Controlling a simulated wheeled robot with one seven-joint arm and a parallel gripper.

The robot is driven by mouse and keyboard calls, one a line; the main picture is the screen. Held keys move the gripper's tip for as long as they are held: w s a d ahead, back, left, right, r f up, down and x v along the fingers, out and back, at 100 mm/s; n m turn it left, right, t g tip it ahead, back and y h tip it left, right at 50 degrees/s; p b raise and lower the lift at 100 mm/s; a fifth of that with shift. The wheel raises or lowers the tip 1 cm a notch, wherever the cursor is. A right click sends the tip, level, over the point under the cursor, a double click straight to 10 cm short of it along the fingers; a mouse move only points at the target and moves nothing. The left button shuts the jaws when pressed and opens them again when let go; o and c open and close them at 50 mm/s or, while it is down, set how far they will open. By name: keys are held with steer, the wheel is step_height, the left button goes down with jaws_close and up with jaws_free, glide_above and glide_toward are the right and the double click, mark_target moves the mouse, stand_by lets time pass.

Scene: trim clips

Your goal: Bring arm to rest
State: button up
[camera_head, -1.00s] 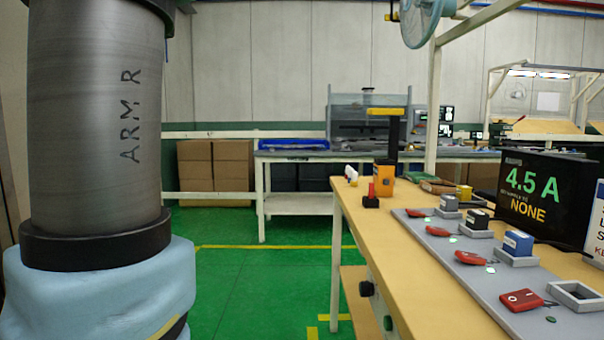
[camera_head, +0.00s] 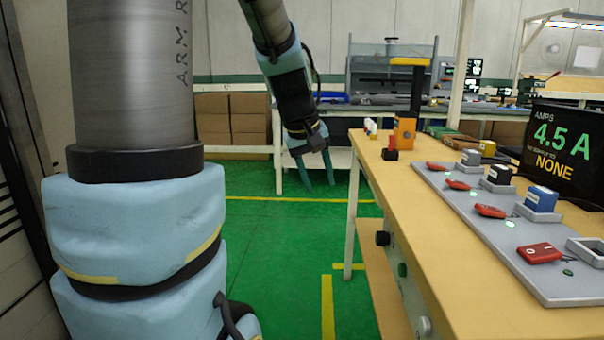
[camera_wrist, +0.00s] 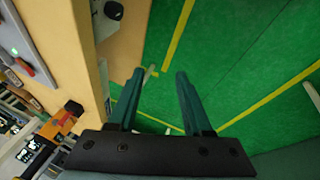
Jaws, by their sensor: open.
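My arm hangs down from above at the centre-left of the head view. My gripper (camera_head: 317,169) is at its end, left of the workbench (camera_head: 450,262) and over the green floor, with its two teal fingers pointing down. In the wrist view, my gripper (camera_wrist: 156,98) shows its fingers spread apart with only floor between them. It is open and empty. The workbench edge (camera_wrist: 97,62) lies to the left of the fingers in that view, apart from them.
On the workbench, a grey panel (camera_head: 463,204) carries red switches and several blocks in sockets. A black display (camera_head: 562,149) reads 4.5 A and NONE. An orange device (camera_head: 404,131) stands at the bench's far end. Cardboard boxes (camera_head: 232,118) sit behind. The green floor (camera_head: 285,262) left of the bench is clear.

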steer(key=s+a+f+m+g+y, duration=0.2)
steer(key=s+a+f+m+y, duration=0.1)
steer(key=s+a+f, duration=0.8)
step_height(320, 180, up, 13)
steer(key=p, duration=1.3)
steer(key=shift+d+f, duration=0.15)
steer(key=shift+d, duration=0.25)
